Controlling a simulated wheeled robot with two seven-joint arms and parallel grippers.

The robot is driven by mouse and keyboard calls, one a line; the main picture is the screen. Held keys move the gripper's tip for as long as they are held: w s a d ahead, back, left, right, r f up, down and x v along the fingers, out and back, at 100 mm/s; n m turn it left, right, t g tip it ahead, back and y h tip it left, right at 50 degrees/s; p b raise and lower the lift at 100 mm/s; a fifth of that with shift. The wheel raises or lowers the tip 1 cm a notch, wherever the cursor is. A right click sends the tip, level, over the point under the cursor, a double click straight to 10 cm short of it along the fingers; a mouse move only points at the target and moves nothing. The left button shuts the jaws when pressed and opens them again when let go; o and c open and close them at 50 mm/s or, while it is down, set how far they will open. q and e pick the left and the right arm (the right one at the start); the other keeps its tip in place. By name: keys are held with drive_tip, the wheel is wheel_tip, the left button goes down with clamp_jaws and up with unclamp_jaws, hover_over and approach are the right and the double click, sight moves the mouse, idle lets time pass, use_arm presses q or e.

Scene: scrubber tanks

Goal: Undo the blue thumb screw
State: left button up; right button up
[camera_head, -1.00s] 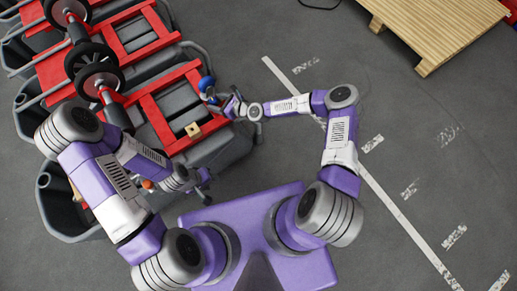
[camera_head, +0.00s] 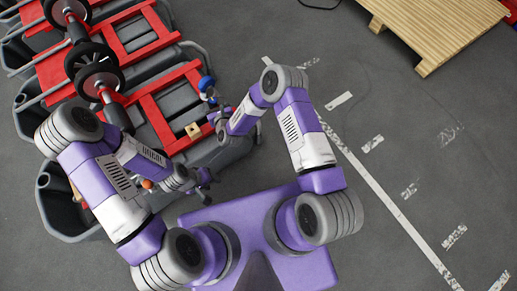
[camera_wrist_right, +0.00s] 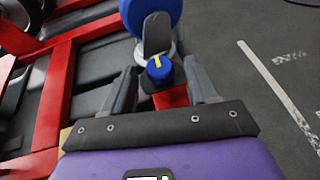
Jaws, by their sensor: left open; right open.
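The blue thumb screw (camera_wrist_right: 159,68) is a small round blue knob with a yellow bar across its top. It sits on a dark bracket at the end of a red bar, just in front of a larger blue wheel (camera_wrist_right: 150,14). My right gripper (camera_wrist_right: 160,88) is open, with one finger on each side of the knob and clear gaps between; no contact shows. In the head view my right gripper (camera_head: 217,113) is beside the tank's upper right end, below the blue wheel (camera_head: 206,84). My left gripper (camera_head: 200,181) is open and low, near the tank's lower end.
Grey tanks (camera_head: 215,152) with red frames (camera_head: 160,118) fill the left side. A small tan block (camera_head: 193,130) lies on the near tank. Black brush wheels (camera_head: 95,70) stand farther left.

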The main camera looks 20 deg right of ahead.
drive_tip(key=shift+a+m+h, duration=0.2)
drive_tip(key=shift+m+h, duration=0.2)
drive_tip(key=s+d+r+n+g+y+p, duration=0.1)
drive_tip(key=s+d+r+n+g+p, duration=0.1)
drive_tip(key=s+n, duration=0.7)
drive_tip(key=s+d+r+n+g+y+p, duration=0.1)
drive_tip(key=s+d+r+n+g+p, duration=0.2)
drive_tip(key=s+n, duration=0.6)
drive_tip(key=s+d+r+n+g+y+p, duration=0.1)
drive_tip(key=s+d+r+n+g+p, duration=0.1)
drive_tip(key=s+d+n+g+p, duration=0.3)
drive_tip(key=shift+s+d+r+n+g+p, duration=0.15)
drive_tip(key=shift+s+r+n+g+p, duration=0.65)
drive_tip(key=shift+s+n, duration=2.4)
drive_tip(key=shift+w+f+n+g+b, duration=0.3)
drive_tip(key=shift+w+f+n, duration=0.15)
drive_tip(key=shift+w+n, duration=0.35)
